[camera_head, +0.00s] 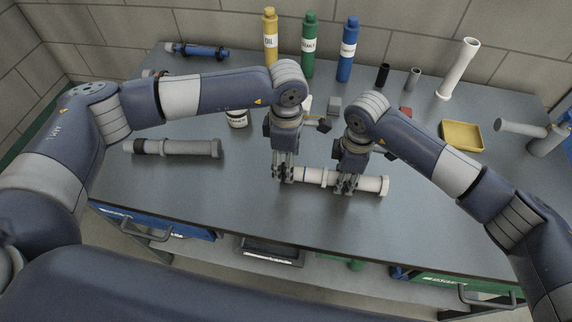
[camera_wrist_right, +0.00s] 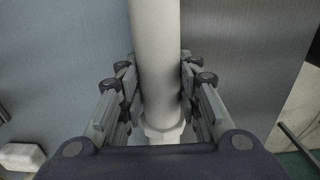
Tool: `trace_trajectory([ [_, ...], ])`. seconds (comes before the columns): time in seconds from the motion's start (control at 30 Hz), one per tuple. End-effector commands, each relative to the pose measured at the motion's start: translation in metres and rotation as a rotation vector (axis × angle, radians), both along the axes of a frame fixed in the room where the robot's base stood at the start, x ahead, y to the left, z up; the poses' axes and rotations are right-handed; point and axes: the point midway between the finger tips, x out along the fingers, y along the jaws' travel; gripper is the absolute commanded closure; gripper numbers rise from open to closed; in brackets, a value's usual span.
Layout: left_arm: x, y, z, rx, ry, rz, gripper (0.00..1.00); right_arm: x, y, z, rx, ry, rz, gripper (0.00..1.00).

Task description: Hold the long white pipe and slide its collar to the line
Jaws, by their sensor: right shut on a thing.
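The long white pipe (camera_head: 371,184) lies sideways low over the middle of the table, with a flared right end. A thin dark band shows on it between my grippers. My right gripper (camera_head: 345,187) is shut on the white pipe, right of its middle. In the right wrist view the pipe (camera_wrist_right: 155,55) runs between the fingers (camera_wrist_right: 162,100), and a wider, collar-like ring (camera_wrist_right: 162,131) shows low between them. Whether the fingers press on this ring or on bare pipe is unclear. My left gripper (camera_head: 282,177) is at the pipe's left end; its grip is hidden.
A grey pipe (camera_head: 180,147) lies at left. Yellow (camera_head: 270,40), green (camera_head: 309,48) and blue (camera_head: 347,52) bottles stand at the back. Another white pipe (camera_head: 459,68) stands upright at back right, near a yellow tray (camera_head: 461,135). The front table strip is clear.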

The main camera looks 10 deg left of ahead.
Motion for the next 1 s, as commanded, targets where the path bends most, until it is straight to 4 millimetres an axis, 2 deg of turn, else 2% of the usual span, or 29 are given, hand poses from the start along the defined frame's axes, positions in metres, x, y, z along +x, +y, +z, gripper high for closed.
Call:
trace_trajectory([
  [0.1, 0.0, 0.0, -0.018, 0.0, 0.002, 0.0, 0.41, 0.0, 0.0, 0.0, -0.001, 0.001, 0.0, 0.89],
  [0.3, 0.0, 0.0, -0.038, 0.0, 0.001, 0.0, 0.41, 0.0, 0.0, 0.0, -0.001, 0.001, 0.0, 0.89],
  [0.5, 0.0, 0.0, -0.045, -0.002, 0.0, 0.001, 0.41, 0.0, 0.0, 0.0, -0.001, 0.001, 0.0, 0.89],
  [0.77, 0.0, 0.0, -0.046, -0.002, 0.0, 0.001, 0.41, 0.0, 0.0, -0.001, -0.001, 0.001, 0.0, 0.89],
  [0.93, 0.0, 0.0, -0.046, -0.002, 0.0, 0.001, 0.79, 0.0, 0.0, -0.001, 0.0, 0.001, 0.0, 0.89],
  [1.0, 0.0, 0.0, -0.046, -0.002, 0.0, 0.001, 0.82, 0.0, 0.0, -0.001, 0.0, 0.001, 0.0, 0.89],
])
